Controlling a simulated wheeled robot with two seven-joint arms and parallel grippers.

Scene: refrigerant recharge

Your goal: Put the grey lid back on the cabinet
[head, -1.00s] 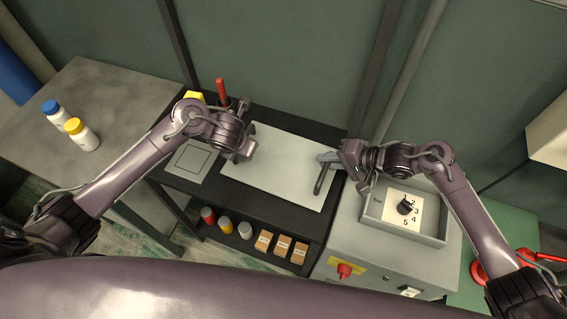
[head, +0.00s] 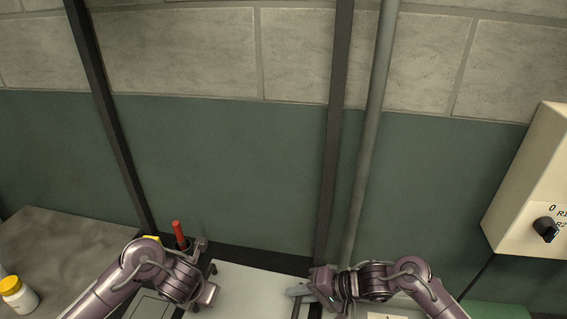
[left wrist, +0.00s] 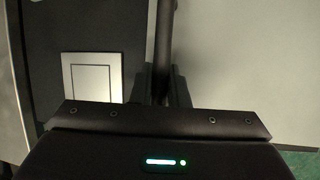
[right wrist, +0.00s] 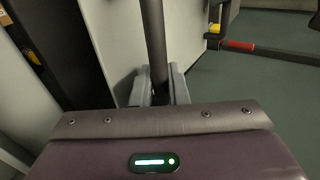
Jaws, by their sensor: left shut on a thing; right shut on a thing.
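The pale grey lid (head: 250,289) lies between my two grippers at the bottom of the head view; its near part is cut off by the frame. My left gripper (head: 211,292) is shut at its left side. In the left wrist view a dark bar (left wrist: 163,45) runs between the left fingers, with the pale lid (left wrist: 245,60) to the right. My right gripper (head: 304,291) is shut on a dark handle (head: 297,304) at the lid's right side. A bar (right wrist: 155,40) also shows between the right fingers. The cabinet is mostly below the head view and behind my right arm.
A red-handled tool (head: 179,230) stands behind my left gripper. A bottle with a yellow cap (head: 17,294) stands on the grey table (head: 55,245) at left. A cream wall box with a black knob (head: 545,229) hangs at right. A square plate (left wrist: 90,75) lies left of the lid.

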